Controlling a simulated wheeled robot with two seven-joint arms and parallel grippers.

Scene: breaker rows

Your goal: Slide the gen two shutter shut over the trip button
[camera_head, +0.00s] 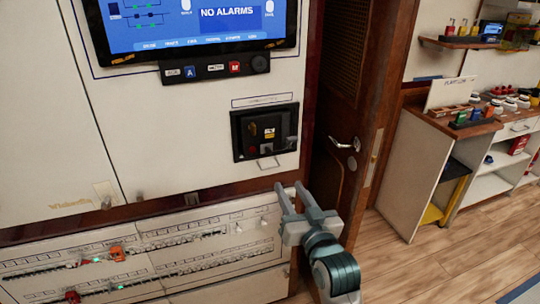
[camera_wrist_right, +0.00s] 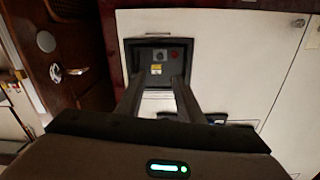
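A black framed recessed panel (camera_head: 238,131) is set in the white cabinet front under the screen. Inside it are a yellow label (camera_head: 269,133) and small dark controls. In the right wrist view the same panel (camera_wrist_right: 130,56) shows a yellow label (camera_wrist_right: 156,70) and a small red button (camera_wrist_right: 174,55), which looks uncovered. I cannot clearly make out the shutter or which part it is. My right gripper (camera_head: 289,186) is open and empty, below the panel and apart from it. Its two fingers (camera_wrist_right: 156,82) point towards the panel in the wrist view. My left gripper is not in view.
A screen reading "NO ALARMS" (camera_head: 228,14) hangs above. Breaker rows (camera_head: 130,250) with green lights and orange pieces lie low on the left. A wooden door with a metal handle (camera_head: 343,144) stands to the right. A workbench (camera_head: 425,165) is further right. The floor between is clear.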

